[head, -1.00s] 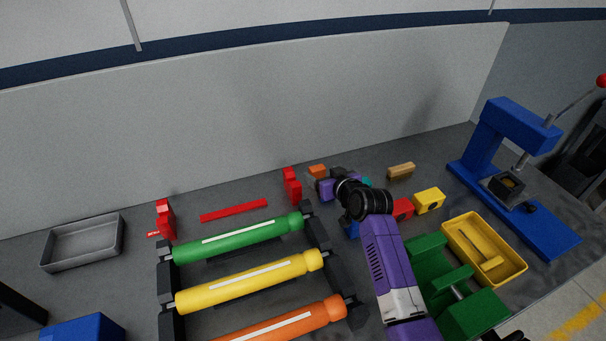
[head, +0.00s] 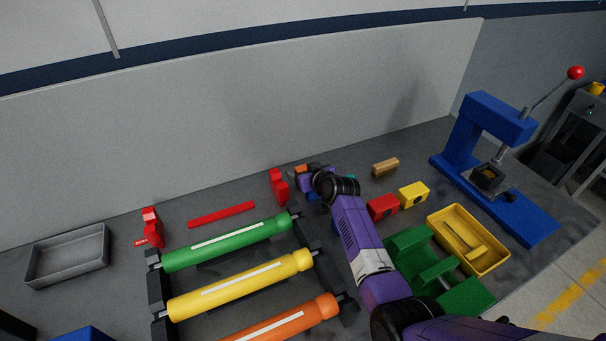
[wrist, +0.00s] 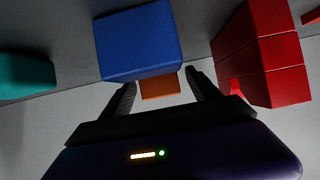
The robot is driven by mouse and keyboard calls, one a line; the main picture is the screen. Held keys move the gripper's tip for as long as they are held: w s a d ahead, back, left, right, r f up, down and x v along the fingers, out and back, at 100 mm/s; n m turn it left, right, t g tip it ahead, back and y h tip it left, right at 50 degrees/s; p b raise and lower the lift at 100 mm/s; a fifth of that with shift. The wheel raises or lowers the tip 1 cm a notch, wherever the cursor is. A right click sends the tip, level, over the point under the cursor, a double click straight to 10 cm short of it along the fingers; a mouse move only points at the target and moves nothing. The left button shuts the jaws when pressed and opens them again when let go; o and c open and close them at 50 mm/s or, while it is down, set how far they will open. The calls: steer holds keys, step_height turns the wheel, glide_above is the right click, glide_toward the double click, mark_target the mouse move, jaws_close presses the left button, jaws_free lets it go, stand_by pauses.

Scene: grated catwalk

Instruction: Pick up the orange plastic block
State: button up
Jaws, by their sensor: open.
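The orange plastic block (head: 301,169) lies near the back wall, just right of the taller red piece, partly hidden by my arm in the head view. In the wrist view, the orange block (wrist: 160,88) shows between my two dark fingers, with its upper part in the picture covered by a blue block (wrist: 138,40). My gripper (wrist: 161,80) is open, with a finger on either side of the orange block in the picture. Whether it touches the block cannot be told. The head view hides the fingertips.
In the wrist view, a red block piece (wrist: 262,55) stands close right of the fingers and a teal piece (wrist: 25,71) lies left. In the head view, red (head: 382,207) and yellow (head: 413,195) blocks sit right of my arm, with coloured rollers (head: 230,240) at front left.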

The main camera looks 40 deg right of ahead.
steer(key=c, duration=1.5)
steer(key=shift+w, duration=0.1)
